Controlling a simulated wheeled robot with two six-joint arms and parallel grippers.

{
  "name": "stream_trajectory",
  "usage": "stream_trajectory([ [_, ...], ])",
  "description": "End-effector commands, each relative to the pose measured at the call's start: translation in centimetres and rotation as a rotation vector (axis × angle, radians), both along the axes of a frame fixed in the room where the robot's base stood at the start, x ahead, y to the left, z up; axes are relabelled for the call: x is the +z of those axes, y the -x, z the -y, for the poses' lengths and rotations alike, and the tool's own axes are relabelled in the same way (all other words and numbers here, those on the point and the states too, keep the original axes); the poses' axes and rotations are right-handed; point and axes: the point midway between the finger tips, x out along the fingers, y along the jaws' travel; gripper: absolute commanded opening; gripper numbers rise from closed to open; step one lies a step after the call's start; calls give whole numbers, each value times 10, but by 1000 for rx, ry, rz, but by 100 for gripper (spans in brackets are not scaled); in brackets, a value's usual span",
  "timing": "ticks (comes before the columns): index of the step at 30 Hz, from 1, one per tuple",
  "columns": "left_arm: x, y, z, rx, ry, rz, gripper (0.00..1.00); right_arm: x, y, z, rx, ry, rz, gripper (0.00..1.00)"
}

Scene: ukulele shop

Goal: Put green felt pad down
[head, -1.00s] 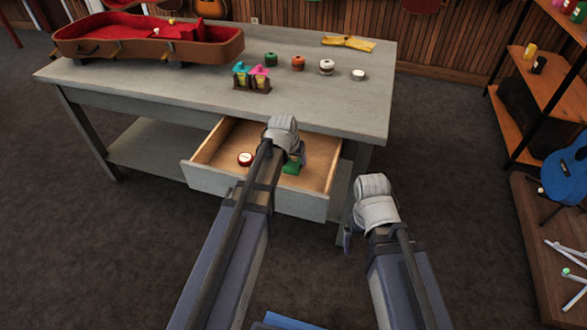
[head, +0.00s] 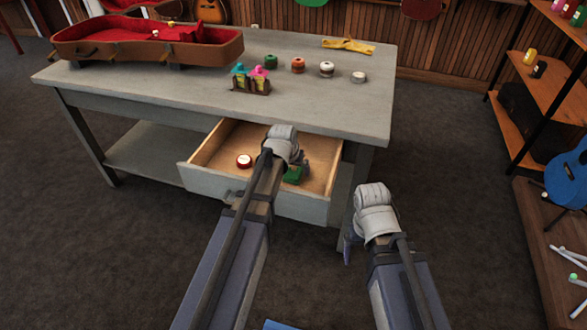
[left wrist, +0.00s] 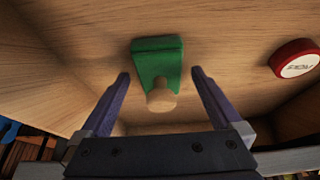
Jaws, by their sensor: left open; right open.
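The green felt pad (head: 293,175) lies in the open drawer (head: 212,180) of the grey table, partly hidden by my left arm in the head view. In the left wrist view the green felt pad (left wrist: 152,62) rests on the wooden drawer bottom, with its round wooden knob toward me. My left gripper (left wrist: 158,85) is open, its fingers on either side of the pad and apart from it. My right gripper (head: 350,245) is open and empty, in front of the table to the right of the drawer.
A red round tin (head: 244,161) sits in the drawer left of the pad. Shelves stand at the right.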

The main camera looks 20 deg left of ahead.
Motion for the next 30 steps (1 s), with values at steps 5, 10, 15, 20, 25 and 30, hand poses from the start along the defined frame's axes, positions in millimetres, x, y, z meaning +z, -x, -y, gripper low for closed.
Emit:
stream_trajectory([
  [5,0,0,0,0,0,0,99,0,0,0,0,0,0,95],
  [10,5,0,0,0,0,0,99,5,0,0,0,0,0,95],
  [15,18,6,0,0,0,0,99,18,0,0,0,0,0,95],
  [20,38,14,0,0,0,0,99,38,0,0,0,0,0,95],
  [25,65,26,-1,0,0,0,99,65,0,0,0,0,0,95],
  [30,91,37,-1,0,0,0,99,91,0,0,0,0,0,95],
])
